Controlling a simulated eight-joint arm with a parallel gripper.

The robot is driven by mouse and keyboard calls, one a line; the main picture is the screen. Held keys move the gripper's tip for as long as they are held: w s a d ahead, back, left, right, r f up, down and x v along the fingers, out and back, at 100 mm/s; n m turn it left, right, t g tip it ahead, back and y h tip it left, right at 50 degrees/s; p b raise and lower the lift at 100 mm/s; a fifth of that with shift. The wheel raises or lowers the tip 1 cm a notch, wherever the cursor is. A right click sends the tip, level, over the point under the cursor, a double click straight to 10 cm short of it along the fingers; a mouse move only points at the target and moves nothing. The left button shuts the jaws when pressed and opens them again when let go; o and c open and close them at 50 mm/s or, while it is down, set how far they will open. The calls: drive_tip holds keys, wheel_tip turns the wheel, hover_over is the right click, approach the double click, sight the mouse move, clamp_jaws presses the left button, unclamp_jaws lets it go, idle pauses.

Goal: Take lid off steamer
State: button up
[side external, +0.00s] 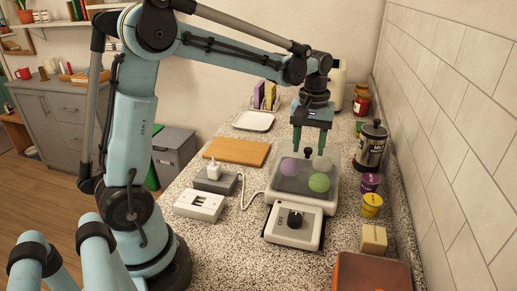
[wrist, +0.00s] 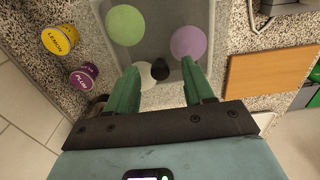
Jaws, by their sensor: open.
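The steamer (side external: 293,224) stands on the speckled counter, with a dark dial on its front. Its see-through lid (side external: 304,181) is on it, and a purple, a green and a whitish round item show through. The lid's dark knob (side external: 308,153) is on top; it also shows in the wrist view (wrist: 160,68). My gripper (side external: 309,151) points down over the lid with its green fingers apart, one on each side of the knob. In the wrist view my gripper (wrist: 160,72) shows a gap between each finger and the knob.
Right of the steamer stand a purple tub (side external: 370,183), a yellow tub (side external: 371,205) and a metal canister (side external: 371,147), near the tiled wall. Left are a wooden board (side external: 229,152), a power strip with a plug (side external: 215,183) and a white socket box (side external: 199,206). An orange-brown box (side external: 372,273) is in front.

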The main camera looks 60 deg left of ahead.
drive_tip(key=shift+f, duration=0.25)
clamp_jaws()
drive_tip(key=shift+r, duration=0.15)
